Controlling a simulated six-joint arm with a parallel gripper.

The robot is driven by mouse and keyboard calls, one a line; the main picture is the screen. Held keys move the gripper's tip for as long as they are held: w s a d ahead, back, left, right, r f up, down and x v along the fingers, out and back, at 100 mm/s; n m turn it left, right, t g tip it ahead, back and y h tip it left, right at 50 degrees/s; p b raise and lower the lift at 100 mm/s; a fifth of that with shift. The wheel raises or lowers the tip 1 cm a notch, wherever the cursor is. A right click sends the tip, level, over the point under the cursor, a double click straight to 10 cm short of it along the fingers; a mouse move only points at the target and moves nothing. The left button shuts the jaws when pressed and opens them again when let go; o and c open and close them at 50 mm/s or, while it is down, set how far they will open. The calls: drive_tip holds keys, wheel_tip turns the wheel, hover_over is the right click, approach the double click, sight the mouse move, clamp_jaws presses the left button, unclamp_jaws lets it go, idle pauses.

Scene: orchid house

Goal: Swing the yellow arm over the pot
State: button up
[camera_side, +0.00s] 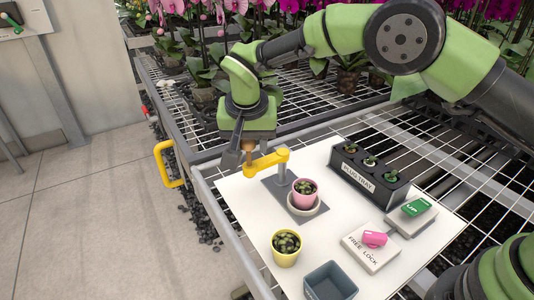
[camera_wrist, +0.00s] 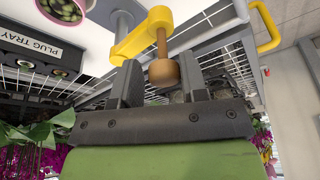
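The yellow arm (camera_side: 267,161) is pivoted on a grey post on a grey plate (camera_side: 275,190). In the side view it points left, away from the pink pot (camera_side: 305,197), which holds a small plant and stands in a pale saucer (camera_side: 318,210). The yellow arm also shows in the wrist view (camera_wrist: 142,35), with a brown knob (camera_wrist: 162,73) on a stem at its free end. My gripper (camera_side: 242,158) is at that end. In the wrist view its two fingers (camera_wrist: 164,62) are apart on either side of the knob, with visible gaps; no grip on it shows.
A black plug tray (camera_side: 368,178) stands at the back right of the white board. A yellow pot (camera_side: 286,249), a grey bin (camera_side: 330,282), a FREE LOCK block (camera_side: 371,248) with a pink piece and a green UP switch (camera_side: 416,207) stand nearby. A yellow handle (camera_side: 166,165) is on the bench edge.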

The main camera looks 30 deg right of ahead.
drive_tip(key=shift+s+d, duration=0.25)
drive_tip(key=shift+s, duration=0.65)
drive_tip(key=shift+s+d, duration=0.25)
drive_tip(key=shift+s, duration=0.3)
drive_tip(key=shift+s+d, duration=0.2)
drive_tip(key=shift+s, duration=0.35)
drive_tip(key=shift+s+d, duration=0.75)
drive_tip(key=shift+s, duration=0.15)
drive_tip(key=shift+d, duration=0.1)
